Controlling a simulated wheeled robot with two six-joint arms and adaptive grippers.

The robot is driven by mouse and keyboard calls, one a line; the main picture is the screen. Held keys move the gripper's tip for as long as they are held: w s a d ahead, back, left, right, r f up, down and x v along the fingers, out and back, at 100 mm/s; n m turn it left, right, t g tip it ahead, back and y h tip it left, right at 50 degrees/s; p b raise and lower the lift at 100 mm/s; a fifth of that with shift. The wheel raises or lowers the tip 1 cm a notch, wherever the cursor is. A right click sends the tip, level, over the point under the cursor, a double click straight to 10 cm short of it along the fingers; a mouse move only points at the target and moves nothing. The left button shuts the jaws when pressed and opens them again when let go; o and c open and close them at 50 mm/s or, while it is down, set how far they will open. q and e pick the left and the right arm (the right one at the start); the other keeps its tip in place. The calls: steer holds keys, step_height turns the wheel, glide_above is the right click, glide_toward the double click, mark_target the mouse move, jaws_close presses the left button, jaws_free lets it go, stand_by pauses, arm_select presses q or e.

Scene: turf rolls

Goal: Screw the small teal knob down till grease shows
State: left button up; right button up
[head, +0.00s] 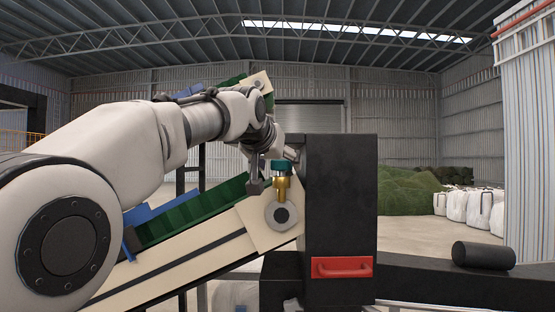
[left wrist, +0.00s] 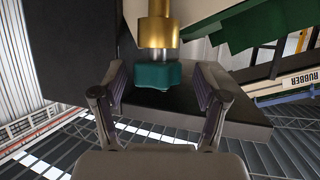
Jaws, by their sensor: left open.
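The small teal knob (head: 281,166) sits on top of a brass cup (head: 282,184), above a pale round bearing housing (head: 282,215) on the conveyor's end plate. In the left wrist view the knob (left wrist: 152,76) appears below the brass cup (left wrist: 157,25), with a short silvery stem between them. My left gripper (head: 273,161) is at the knob. In the left wrist view its open fingers (left wrist: 161,80) stand on either side of the knob, with a visible gap at each side. My right gripper is not in view.
A tall black box (head: 340,190) with a red handle (head: 342,267) stands close to the right of the knob. The sloping conveyor (head: 185,262) with green belt runs left. A dark roller (head: 483,255) lies on a black beam. White bags (head: 470,207) stand far back.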

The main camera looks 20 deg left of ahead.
arm_select(q)
steer(key=shift+s+r, duration=0.1)
steer(key=shift+s, duration=0.1)
steer(key=shift+c, duration=0.7)
steer(key=shift+s+d+r, duration=0.15)
steer(key=shift+s+d, duration=0.05)
steer(key=shift+s, duration=0.05)
steer(key=c, duration=1)
steer(key=shift+a+h, duration=0.1)
steer(key=shift+h, duration=0.2)
steer(key=shift+w+a+m+g+h, duration=0.1)
steer(key=shift+a+m+g+h, duration=0.2)
steer(key=shift+m+h, duration=0.85)
steer(key=shift+w+a+m+g+h, duration=0.15)
steer(key=shift+m+g+h, duration=0.3)
steer(key=shift+m+h, duration=0.65)
steer(key=shift+a+m+g+h, duration=0.2)
steer(key=shift+m+g+h, duration=0.15)
steer(key=shift+m+h, duration=0.75)
steer(key=shift+w+m+g+h, duration=0.1)
steer(key=shift+m+g+h, duration=0.4)
steer(key=shift+m+h, duration=0.05)
steer(key=o, duration=1.1)
steer(key=shift+o, duration=0.2)
steer(key=shift+d, duration=0.1)
